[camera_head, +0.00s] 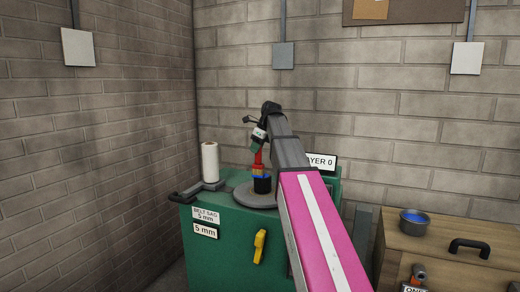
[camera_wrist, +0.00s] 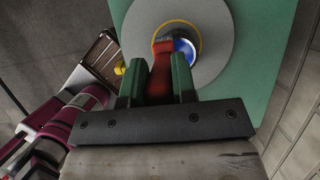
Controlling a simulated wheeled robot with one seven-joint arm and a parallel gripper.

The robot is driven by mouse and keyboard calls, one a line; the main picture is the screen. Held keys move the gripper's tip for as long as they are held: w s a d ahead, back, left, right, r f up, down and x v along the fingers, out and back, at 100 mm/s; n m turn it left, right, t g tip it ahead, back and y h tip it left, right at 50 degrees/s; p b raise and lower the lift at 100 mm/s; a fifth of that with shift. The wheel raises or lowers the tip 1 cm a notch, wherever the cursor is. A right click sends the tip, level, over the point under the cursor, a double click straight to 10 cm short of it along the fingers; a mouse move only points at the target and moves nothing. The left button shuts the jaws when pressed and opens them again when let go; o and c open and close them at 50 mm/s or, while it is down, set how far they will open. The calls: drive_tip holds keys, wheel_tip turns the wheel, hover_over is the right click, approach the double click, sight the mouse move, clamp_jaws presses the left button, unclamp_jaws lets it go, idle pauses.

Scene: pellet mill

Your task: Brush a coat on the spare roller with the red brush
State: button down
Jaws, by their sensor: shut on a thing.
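My gripper (camera_head: 257,152) is shut on the red brush (camera_head: 258,162), which points down. In the wrist view, the red handle (camera_wrist: 159,85) lies between my two green fingers. The brush's end is over or against a short dark roller (camera_head: 262,186) with blue at its top; I cannot tell whether they touch. The roller stands on a round grey disc (camera_head: 243,197) on the green cabinet (camera_head: 228,255). From above, the roller shows as a blue and white round (camera_wrist: 185,51) inside a yellow ring, partly hidden by the brush.
A white upright roll (camera_head: 209,162) stands left of the disc. A "LAYER 0" sign (camera_head: 322,161) is behind my arm, partly covered. A wooden cabinet (camera_head: 430,246) at right bears a grey bowl of blue liquid (camera_head: 414,222) and a black handle (camera_head: 469,247). Brick walls close the back and left.

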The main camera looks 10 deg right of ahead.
drive_tip(key=shift+w+a, duration=0.2)
drive_tip(key=shift+a, duration=0.05)
drive_tip(key=shift+r, duration=0.1)
idle(0.3)
wheel_tip(320, 180, up, 7)
idle(0.9)
idle(0.8)
